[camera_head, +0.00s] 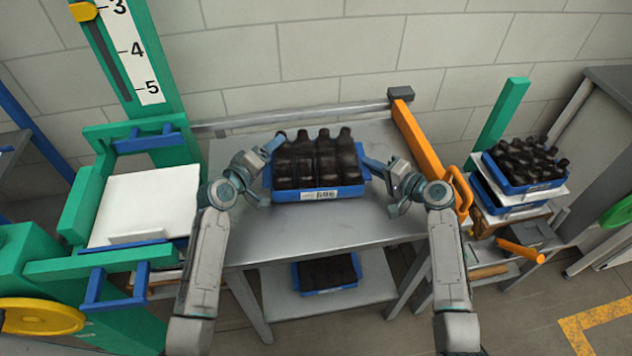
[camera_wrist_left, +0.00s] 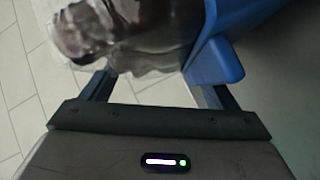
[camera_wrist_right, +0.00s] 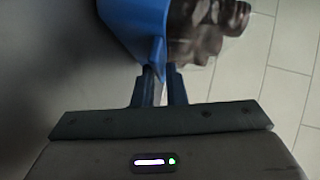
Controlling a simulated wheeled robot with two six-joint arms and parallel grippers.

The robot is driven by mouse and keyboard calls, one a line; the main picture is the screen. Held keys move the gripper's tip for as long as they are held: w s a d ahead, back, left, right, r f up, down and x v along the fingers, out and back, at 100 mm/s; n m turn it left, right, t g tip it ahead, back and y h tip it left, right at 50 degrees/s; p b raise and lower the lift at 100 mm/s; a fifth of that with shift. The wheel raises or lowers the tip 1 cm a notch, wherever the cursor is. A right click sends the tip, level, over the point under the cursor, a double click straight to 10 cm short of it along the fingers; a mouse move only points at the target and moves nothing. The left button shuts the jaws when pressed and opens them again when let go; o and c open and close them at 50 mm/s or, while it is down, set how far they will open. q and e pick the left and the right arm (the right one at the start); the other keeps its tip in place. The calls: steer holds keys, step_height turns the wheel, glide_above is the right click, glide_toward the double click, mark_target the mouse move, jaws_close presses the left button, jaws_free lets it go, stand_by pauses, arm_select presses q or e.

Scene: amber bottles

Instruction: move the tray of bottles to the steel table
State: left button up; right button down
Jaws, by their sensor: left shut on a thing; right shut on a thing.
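A blue tray (camera_head: 318,194) full of dark bottles (camera_head: 318,160) is at the steel table (camera_head: 300,235), over its top. I cannot tell whether it touches the surface. My left gripper (camera_head: 270,150) is shut on the tray's left side. The left wrist view shows the blue tray wall (camera_wrist_left: 215,58) and blurred bottles (camera_wrist_left: 120,35) by the fingers. My right gripper (camera_head: 372,168) is shut on the tray's right side. In the right wrist view the fingers close on the blue rim (camera_wrist_right: 135,30), with bottles (camera_wrist_right: 200,30) beside it.
Another blue tray of bottles (camera_head: 325,275) sits on the table's lower shelf. More blue trays of bottles (camera_head: 525,170) are stacked on a cart at right. A green frame with a white board (camera_head: 145,205) stands at left. An orange post (camera_head: 420,140) borders the table's right side.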

arm_select(q)
steer(key=o, duration=1.6)
steer(key=shift+s+f, duration=0.1)
steer(key=shift+f, duration=0.45)
arm_select(e)
steer(key=c, duration=1.9)
jaws_free()
steer(key=shift+a, duration=0.1)
arm_select(q)
steer(key=o, duration=0.4)
steer(key=shift+d+r, duration=0.1)
steer(key=shift+c, duration=0.2)
arm_select(e)
steer(key=o, duration=0.3)
steer(key=shift+r, duration=0.1)
arm_select(q)
steer(key=shift+r, duration=0.1)
arm_select(e)
steer(key=shift+o, duration=0.6)
arm_select(q)
steer(key=shift+r, duration=0.1)
steer(key=shift+s, duration=0.1)
steer(key=shift+s+a, duration=0.2)
steer(key=shift+s, duration=0.05)
arm_select(e)
steer(key=shift+f, duration=0.2)
arm_select(q)
steer(key=v, duration=1.1)
steer(key=shift+s+a+r, duration=0.1)
steer(key=shift+s+r, duration=0.05)
